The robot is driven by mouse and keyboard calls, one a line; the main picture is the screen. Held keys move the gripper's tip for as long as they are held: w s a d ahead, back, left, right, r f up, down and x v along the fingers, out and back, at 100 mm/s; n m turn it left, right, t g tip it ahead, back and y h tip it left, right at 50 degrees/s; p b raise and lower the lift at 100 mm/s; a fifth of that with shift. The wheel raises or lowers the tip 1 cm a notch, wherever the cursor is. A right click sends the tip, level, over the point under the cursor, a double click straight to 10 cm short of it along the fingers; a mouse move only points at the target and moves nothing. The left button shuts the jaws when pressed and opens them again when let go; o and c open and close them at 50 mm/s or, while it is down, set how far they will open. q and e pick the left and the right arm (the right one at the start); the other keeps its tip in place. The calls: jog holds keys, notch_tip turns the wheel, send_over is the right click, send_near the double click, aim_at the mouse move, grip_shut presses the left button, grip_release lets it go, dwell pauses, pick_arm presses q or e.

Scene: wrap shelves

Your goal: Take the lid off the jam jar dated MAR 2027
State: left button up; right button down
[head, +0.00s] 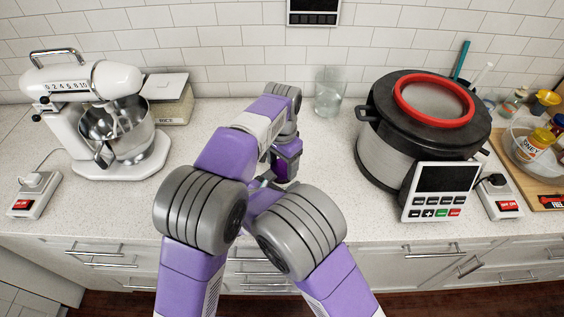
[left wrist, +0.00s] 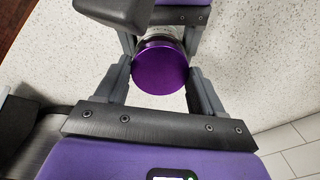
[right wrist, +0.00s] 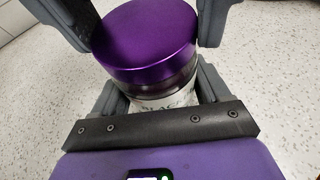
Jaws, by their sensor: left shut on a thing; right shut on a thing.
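A jar with a purple metallic lid (right wrist: 147,38) shows in the right wrist view. Its pale label (right wrist: 165,103) reads "BLAC", the rest cut off; no date is legible. My right gripper (right wrist: 160,90) is shut on the jar's body below the lid. My left gripper (left wrist: 161,72) has its fingers on either side of the lid (left wrist: 160,67) and is shut on it. The lid still sits on the jar.
A stand mixer (head: 105,115) and a rice container (head: 170,98) stand at the left. An empty glass (head: 329,92) is behind my arms. A large cooker (head: 385,150) with a red ring stands right, near a bowl of jars (head: 525,150). The speckled counter (head: 215,115) is clear mid-left.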

aim_at(282, 167)
pick_arm(q)
jog(key=n, duration=0.5)
jog(key=shift+r, duration=0.2)
dwell(0.5)
jog(key=shift+r, duration=0.95)
jog(key=shift+r, duration=0.1)
jog(key=shift+r, duration=1.95)
pick_arm(e)
grip_release()
